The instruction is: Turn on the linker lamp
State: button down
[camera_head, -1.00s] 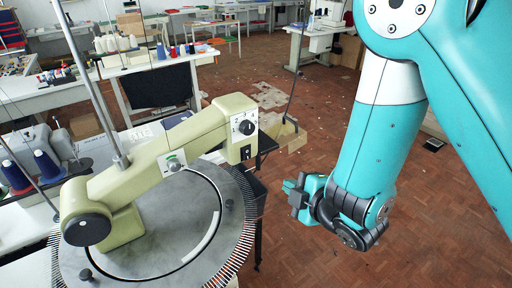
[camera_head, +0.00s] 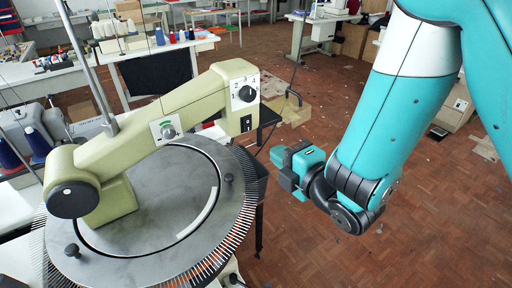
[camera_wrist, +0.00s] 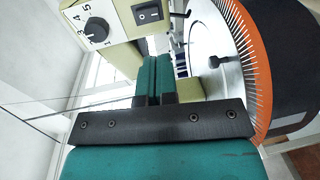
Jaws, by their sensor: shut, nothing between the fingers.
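The linker (camera_head: 130,150) is a cream machine arm over a round grey plate ringed with pins. Its end head carries a black numbered dial (camera_head: 245,93) and, below it, a small black rocker switch (camera_head: 246,123). In the wrist view the rocker switch (camera_wrist: 148,13) sits at the top, beside the dial (camera_wrist: 97,29). No lamp that I can make out shows, nor whether it is lit. My gripper (camera_head: 281,157) is right of and below the head, apart from it. In the wrist view its teal fingers (camera_wrist: 154,72) are together and empty, pointing towards the head just below the switch.
The pin ring (camera_wrist: 240,60) lies close at the right in the wrist view. A round knob with a green mark (camera_head: 168,131) is on the linker's arm. The floor right of the linker is open.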

aim_at(249, 130)
jog(key=p+x, duration=0.4)
jog(key=x, duration=0.1)
jog(key=r+p+x, duration=0.1)
jog(key=p+x, duration=0.1)
jog(key=x, duration=0.1)
jog(key=shift+w+d, duration=0.1)
jog(key=shift+w, duration=0.25)
jog(key=p+x, duration=0.2)
jog(key=p, duration=0.1)
jog(key=shift+f, duration=0.35)
